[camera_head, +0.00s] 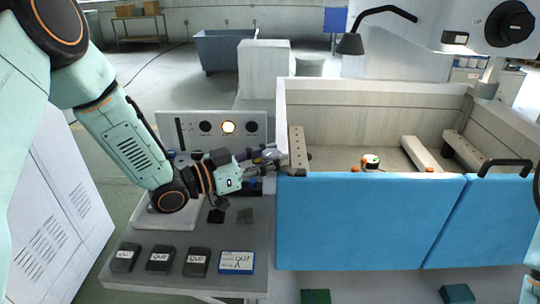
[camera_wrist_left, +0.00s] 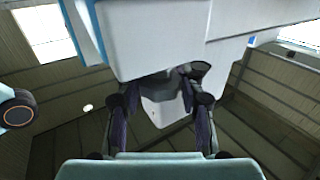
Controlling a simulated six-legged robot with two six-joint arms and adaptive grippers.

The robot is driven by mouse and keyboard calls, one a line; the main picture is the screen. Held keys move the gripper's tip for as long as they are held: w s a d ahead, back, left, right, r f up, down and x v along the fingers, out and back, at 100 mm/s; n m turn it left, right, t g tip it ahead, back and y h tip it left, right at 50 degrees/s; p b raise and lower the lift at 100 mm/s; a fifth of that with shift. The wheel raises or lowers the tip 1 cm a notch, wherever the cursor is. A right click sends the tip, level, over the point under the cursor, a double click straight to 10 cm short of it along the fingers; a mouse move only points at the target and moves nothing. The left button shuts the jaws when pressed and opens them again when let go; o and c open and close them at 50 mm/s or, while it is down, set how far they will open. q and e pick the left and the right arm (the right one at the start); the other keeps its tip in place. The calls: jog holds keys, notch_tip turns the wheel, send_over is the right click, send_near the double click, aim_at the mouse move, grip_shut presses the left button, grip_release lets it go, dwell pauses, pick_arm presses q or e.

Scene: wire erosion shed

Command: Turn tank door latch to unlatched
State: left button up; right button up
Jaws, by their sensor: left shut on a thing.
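The tank door (camera_head: 365,225) is a blue panel across the front of a pale, open-topped tank. My left gripper (camera_head: 276,158) reaches in from the left to the tank's front left corner, at about the height of the door's top edge. It is shut on the tank door latch, which the fingers mostly hide in the head view. In the left wrist view the gripper (camera_wrist_left: 160,92) has one finger on either side of a dark part of the latch (camera_wrist_left: 190,74), below a large pale body. The latch's angle cannot be told. My right gripper is not in view.
A grey bench (camera_head: 235,282) at the lower left bears several labelled blocks. A control panel (camera_head: 228,127) with a lit round lamp stands behind the wrist. A second blue panel (camera_head: 490,225) with a black handle (camera_head: 505,166) is at right. A black lamp (camera_head: 350,43) hangs above the tank.

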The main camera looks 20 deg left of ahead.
pick_arm(q)
jog(key=m+g+h, duration=0.2)
jog(key=g, duration=0.1)
jog(key=shift+w+a+m, duration=0.1)
jog(key=shift+w+m, duration=0.05)
jog(key=shift+m, duration=0.15)
jog(key=m+g+h+b, duration=0.1)
jog(key=m+g+h, duration=0.1)
jog(key=g, duration=0.2)
jog(key=shift+f+m, duration=0.1)
jog(key=shift+m, duration=0.3)
jog(key=m+g+h+b, duration=0.1)
jog(key=m+g+b, duration=0.2)
jog(key=g, duration=0.2)
jog(key=shift+f, duration=0.15)
jog(key=shift+r+m+g+b, duration=0.2)
jog(key=shift+m+g+b, duration=1.45)
jog(key=shift+g, duration=0.55)
jog(key=o, duration=1.2)
